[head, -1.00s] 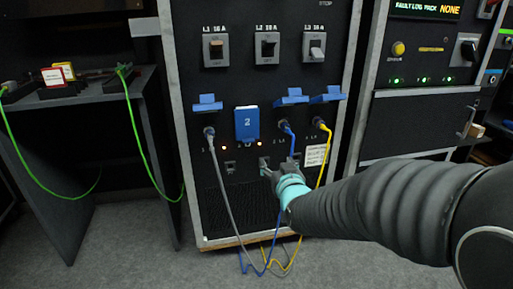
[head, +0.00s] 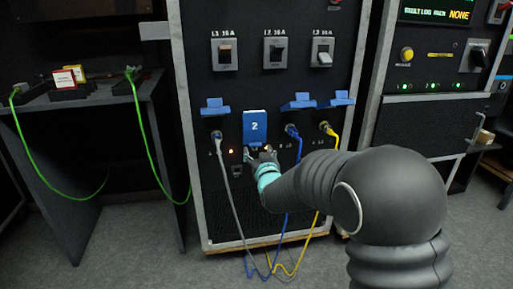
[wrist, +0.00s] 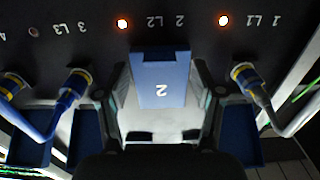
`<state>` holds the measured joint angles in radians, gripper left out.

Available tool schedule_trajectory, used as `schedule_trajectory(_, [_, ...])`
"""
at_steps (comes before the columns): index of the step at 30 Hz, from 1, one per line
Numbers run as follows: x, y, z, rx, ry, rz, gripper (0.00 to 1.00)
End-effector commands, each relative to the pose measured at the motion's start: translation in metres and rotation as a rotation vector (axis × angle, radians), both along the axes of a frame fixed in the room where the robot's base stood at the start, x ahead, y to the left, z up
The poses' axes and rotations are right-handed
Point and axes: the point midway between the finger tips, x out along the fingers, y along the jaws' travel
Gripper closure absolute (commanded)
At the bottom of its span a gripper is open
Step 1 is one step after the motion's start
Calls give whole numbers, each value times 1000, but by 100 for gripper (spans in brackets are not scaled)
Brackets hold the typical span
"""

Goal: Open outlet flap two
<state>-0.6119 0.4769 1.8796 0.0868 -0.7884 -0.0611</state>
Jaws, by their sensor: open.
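Outlet flap two (head: 255,127) is a blue cover marked 2 on the black panel, hanging down closed over its outlet. It also shows upside down in the wrist view (wrist: 162,80), between my gripper's fingers. My gripper (head: 262,156) is open, at the flap's lower edge in the head view. In the wrist view my gripper's two dark fingers (wrist: 163,100) stand on either side of the flap, with narrow gaps visible. Whether the fingertips touch the flap or panel cannot be told.
Neighbouring flaps (head: 215,106) (head: 298,102) (head: 338,98) are raised, with a grey cable (head: 224,170), a blue cable (head: 299,145) and a yellow cable (head: 335,150) plugged in below them. These cables hang close around my arm. Breaker switches (head: 274,50) sit above.

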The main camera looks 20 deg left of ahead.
Motion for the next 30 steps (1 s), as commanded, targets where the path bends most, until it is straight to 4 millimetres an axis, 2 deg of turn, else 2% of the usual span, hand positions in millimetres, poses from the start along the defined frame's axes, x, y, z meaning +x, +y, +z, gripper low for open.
schedule_trajectory(3, [14, 8, 0, -1, 1, 0, 33])
schedule_trajectory(7, [22, 13, 0, 0, 0, 0, 33])
schedule_trajectory(18, [26, 15, 0, -1, 1, 0, 33])
schedule_trajectory(26, [25, 15, 0, -1, 1, 0, 98])
schedule_trajectory(30, [25, 15, 0, -1, 1, 0, 100])
